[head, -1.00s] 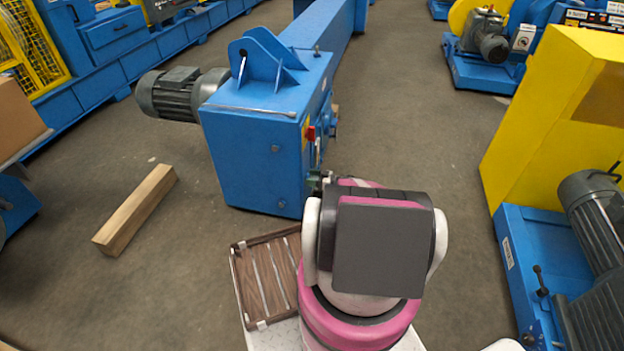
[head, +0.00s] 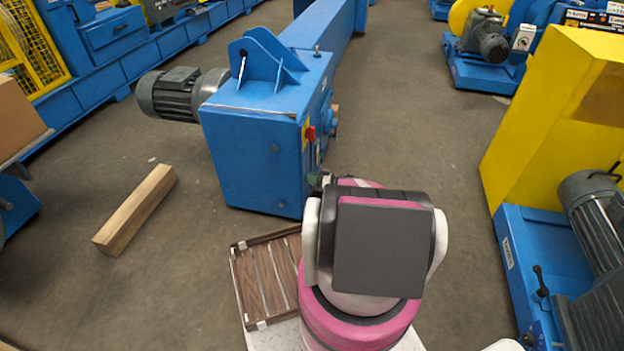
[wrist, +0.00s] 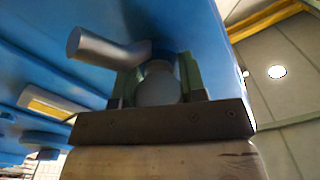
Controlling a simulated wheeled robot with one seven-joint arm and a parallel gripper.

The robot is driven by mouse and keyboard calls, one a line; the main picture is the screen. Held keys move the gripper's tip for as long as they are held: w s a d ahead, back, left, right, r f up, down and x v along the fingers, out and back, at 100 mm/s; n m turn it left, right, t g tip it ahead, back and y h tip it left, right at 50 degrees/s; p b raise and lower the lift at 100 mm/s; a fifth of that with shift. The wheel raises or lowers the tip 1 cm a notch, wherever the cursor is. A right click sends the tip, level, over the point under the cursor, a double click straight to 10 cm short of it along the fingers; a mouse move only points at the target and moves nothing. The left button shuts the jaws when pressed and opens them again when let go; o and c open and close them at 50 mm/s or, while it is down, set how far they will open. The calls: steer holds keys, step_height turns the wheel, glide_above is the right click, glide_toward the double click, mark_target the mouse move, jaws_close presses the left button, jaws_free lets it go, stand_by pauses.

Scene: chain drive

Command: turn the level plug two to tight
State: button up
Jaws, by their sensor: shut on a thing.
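In the wrist view, my gripper (wrist: 157,88) is shut on a rounded grey plug (wrist: 158,84), with one finger on each side of it, close against the blue housing. I take this to be the level plug; no number or label shows on it. A bent grey pipe (wrist: 100,48) sticks out to the left, just beyond the plug. In the head view, the blue housing (head: 250,160) stands ahead of my arm. My gripper's fingers show only as a small part (head: 318,181) at its lower right corner, and my wrist hides the plug.
A grey motor (head: 180,93) juts from the housing's left side. A timber block (head: 135,210) lies on the floor at left, and a brown slatted tray (head: 267,277) sits beside my arm. A yellow guard (head: 555,110) stands at right, with open floor between.

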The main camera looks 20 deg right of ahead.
steer(key=m, duration=0.7)
steer(key=shift+f, duration=0.1)
steer(key=m, duration=0.4)
steer(key=shift+d, duration=0.1)
steer(key=m, duration=0.4)
steer(key=shift+f+m, duration=0.15)
steer(key=shift+m, duration=0.15)
steer(key=m, duration=0.3)
steer(key=shift+m, duration=0.4)
steer(key=m, duration=0.3)
steer(key=shift+f, duration=0.1)
steer(key=m, duration=0.5)
steer(key=shift+s, duration=0.1)
steer(key=shift+m, duration=1.6)
